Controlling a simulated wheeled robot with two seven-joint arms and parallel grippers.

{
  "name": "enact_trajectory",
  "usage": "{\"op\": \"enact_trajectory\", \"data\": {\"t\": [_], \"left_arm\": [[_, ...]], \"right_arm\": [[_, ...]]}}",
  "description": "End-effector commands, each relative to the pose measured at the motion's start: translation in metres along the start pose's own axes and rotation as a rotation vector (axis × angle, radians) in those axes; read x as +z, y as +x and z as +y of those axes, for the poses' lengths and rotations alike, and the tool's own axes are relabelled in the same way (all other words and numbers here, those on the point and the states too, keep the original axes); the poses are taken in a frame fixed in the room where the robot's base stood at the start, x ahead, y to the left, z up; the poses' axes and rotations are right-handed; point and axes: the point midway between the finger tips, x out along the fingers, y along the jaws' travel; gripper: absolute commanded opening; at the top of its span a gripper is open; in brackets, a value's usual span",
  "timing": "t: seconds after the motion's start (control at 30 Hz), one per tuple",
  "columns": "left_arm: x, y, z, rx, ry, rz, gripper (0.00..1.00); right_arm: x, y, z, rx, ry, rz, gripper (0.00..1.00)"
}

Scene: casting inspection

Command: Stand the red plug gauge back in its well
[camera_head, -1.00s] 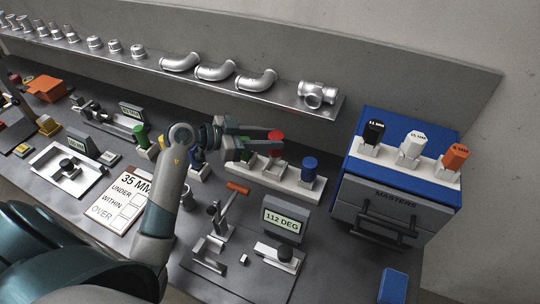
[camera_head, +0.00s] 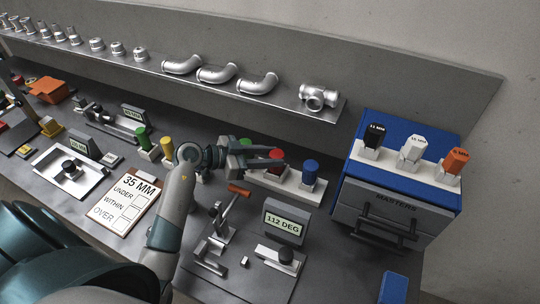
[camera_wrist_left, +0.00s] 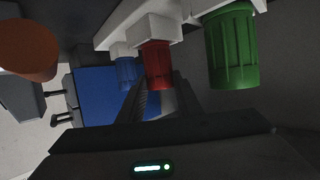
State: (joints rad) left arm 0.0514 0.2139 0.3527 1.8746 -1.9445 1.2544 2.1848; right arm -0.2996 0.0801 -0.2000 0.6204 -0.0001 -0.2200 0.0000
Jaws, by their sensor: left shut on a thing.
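The red plug gauge (camera_head: 277,153) is upright between the fingers of my left gripper (camera_head: 268,159), which is shut on it. It is at the middle place of the white rack (camera_head: 288,185), between the green gauge (camera_head: 245,142) and the blue gauge (camera_head: 310,168). In the left wrist view the red gauge (camera_wrist_left: 157,64) shows between the two fingers (camera_wrist_left: 163,98), its end meeting the rack's white collar (camera_wrist_left: 157,29). The fingers hide its base in the head view, so I cannot tell whether it is fully seated. My right gripper is not in view.
The 112 DEG display (camera_head: 285,221) and an orange-handled clamp (camera_head: 238,190) stand in front of the rack. The blue MASTERS cabinet (camera_head: 400,190) is to the right. A shelf with metal fittings (camera_head: 217,74) runs behind. A clipboard (camera_head: 128,197) lies to the left.

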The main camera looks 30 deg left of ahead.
Motion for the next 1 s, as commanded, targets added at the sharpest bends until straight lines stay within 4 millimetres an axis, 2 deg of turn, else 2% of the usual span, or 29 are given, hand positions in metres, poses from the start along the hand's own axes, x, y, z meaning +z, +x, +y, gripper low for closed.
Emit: {"op": "enact_trajectory", "data": {"t": [0.33, 0.37, 0.4, 0.43, 0.83, 1.0], "left_arm": [[0.001, 0.0, 0.0, 0.0, -0.001, 0.0, 0.08], [0.002, 0.001, 0.0, 0.0, -0.001, 0.0, 0.36], [0.002, 0.001, 0.0, 0.0, 0.0, 0.0, 0.46], [0.002, 0.001, 0.0, 0.0, 0.0, 0.0, 0.5], [0.0, 0.0, 0.0, -0.001, 0.002, 0.001, 0.5], [0.001, -0.013, -0.001, -0.001, 0.001, 0.0, 0.5]], "right_arm": [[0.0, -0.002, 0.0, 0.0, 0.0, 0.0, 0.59], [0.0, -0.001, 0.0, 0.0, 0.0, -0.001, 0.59], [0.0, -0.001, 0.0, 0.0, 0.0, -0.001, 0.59], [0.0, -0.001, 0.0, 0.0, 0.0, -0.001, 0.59], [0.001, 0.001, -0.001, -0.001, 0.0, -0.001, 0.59], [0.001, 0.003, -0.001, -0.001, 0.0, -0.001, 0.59]]}}
